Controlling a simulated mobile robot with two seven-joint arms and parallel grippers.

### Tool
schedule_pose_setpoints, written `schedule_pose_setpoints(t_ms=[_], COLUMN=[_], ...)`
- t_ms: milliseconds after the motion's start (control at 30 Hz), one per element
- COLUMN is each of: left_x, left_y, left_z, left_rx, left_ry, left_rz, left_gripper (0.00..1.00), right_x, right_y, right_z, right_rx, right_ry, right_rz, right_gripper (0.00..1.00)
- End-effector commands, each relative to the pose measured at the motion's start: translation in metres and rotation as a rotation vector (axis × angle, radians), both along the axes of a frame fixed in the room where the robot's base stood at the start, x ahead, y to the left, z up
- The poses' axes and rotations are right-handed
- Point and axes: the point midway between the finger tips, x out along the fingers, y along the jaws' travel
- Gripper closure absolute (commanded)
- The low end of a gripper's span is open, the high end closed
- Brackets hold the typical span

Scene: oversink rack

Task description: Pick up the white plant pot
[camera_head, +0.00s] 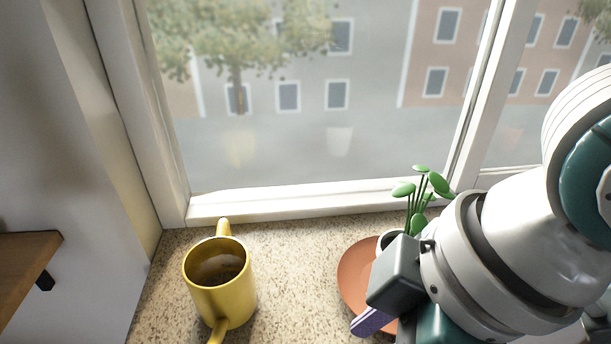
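The white plant pot (387,240) stands on a terracotta saucer (353,272) on the speckled counter by the window. Only a sliver of its pale rim shows, with a green round-leaved plant (420,190) rising above it. My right arm comes in from the right and hides most of the pot and part of the saucer. My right gripper (372,320) is at the near side of the pot, with a purple ribbed piece, apparently a finger, over the saucer's near edge. My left gripper is out of view.
A yellow two-handled pot (226,298) with dark brown contents stands left of the saucer, with bare counter (300,260) between them. The window frame (290,205) bounds the back. A white wall and a wooden shelf (25,265) are at the left.

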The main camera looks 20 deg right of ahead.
Motion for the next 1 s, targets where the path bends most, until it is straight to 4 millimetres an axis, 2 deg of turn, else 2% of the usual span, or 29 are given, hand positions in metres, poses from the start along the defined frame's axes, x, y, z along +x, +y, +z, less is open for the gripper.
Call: schedule_pose_setpoints(t_ms=[133,233,400,500,633,767,1000], left_x=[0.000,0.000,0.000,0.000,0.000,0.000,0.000], left_y=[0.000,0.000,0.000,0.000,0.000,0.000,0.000], left_z=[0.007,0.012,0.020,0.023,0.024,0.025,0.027], left_rx=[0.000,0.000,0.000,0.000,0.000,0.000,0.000], left_ry=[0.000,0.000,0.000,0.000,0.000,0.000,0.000], left_rz=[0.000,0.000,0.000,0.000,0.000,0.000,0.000], left_gripper=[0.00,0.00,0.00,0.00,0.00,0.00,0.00], right_x=[0.022,0.040,0.071,0.083,0.090,0.091,0.090], right_y=[0.000,-0.010,-0.051,-0.074,-0.093,-0.099,-0.099], right_z=[0.015,0.030,0.067,0.089,0.109,0.108,0.073], right_rx=[-0.065,-0.136,-0.269,-0.312,-0.332,-0.334,-0.332], right_ry=[-0.009,0.001,0.061,0.098,0.129,0.142,0.140], right_rz=[0.223,0.403,0.664,0.748,0.803,0.821,0.822], right_gripper=[0.56,0.56,0.56,0.56,0.56,0.56,0.56])
